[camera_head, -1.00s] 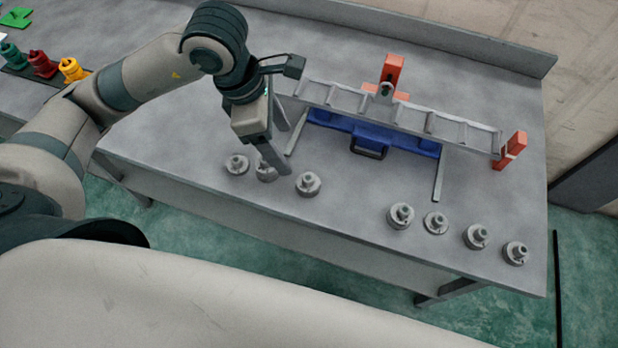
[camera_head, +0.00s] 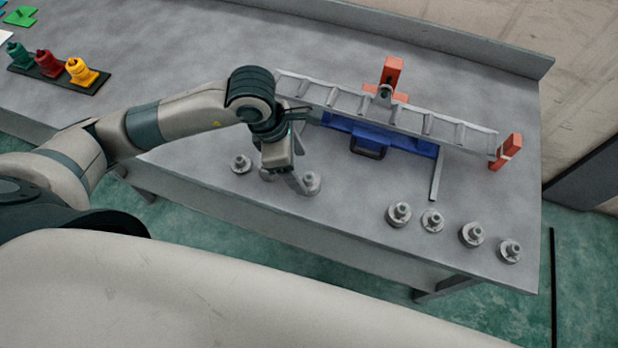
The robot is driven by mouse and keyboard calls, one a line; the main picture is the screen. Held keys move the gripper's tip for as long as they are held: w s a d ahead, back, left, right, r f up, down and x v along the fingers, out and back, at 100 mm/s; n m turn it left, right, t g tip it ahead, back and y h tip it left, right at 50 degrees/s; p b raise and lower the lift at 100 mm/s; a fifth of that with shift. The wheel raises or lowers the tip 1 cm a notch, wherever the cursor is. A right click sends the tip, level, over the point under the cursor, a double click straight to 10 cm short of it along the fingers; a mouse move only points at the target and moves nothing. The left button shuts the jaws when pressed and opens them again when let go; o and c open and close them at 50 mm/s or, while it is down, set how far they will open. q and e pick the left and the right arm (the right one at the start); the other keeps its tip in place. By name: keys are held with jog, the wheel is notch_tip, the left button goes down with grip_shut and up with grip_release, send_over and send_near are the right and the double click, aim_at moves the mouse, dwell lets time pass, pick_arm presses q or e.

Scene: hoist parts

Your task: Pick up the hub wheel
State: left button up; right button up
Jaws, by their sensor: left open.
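Several small grey hub wheels with raised centres stand on the grey table. On the left, one hub wheel (camera_head: 240,164) is in clear view. A third hub wheel (camera_head: 312,183) is right at the fingers. On the right, a row holds more hub wheels (camera_head: 398,214), (camera_head: 432,220), (camera_head: 471,234), (camera_head: 509,251). My left gripper (camera_head: 301,174) is open, pointing down beside the third hub wheel. I cannot tell whether it touches that wheel. My right gripper is out of view.
A grey ladder-like rail (camera_head: 385,108) with orange end blocks (camera_head: 509,151) lies across the table behind the wheels. A blue case (camera_head: 400,143) lies beneath it. Coloured parts on a black strip (camera_head: 84,84) stand at the far left. The table's front edge is close to the wheels.

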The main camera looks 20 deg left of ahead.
aim_at(309, 177)
pick_arm(q)
jog(key=shift+p+x, duration=0.3)
jog(key=shift+x, duration=1.15)
jog(key=shift+w+d+f+p, duration=0.2)
jog(key=shift+f+p, duration=0.2)
jog(key=shift+p, duration=0.2)
jog(key=p+x, duration=0.1)
jog(key=x, duration=0.2)
jog(key=shift+w+p, duration=0.25)
jog(key=shift+p, duration=0.1)
jog(key=shift+w+d+f, duration=0.1)
jog(key=shift+d+f, duration=0.05)
jog(key=shift+f, duration=0.45)
jog(key=c, duration=1.6)
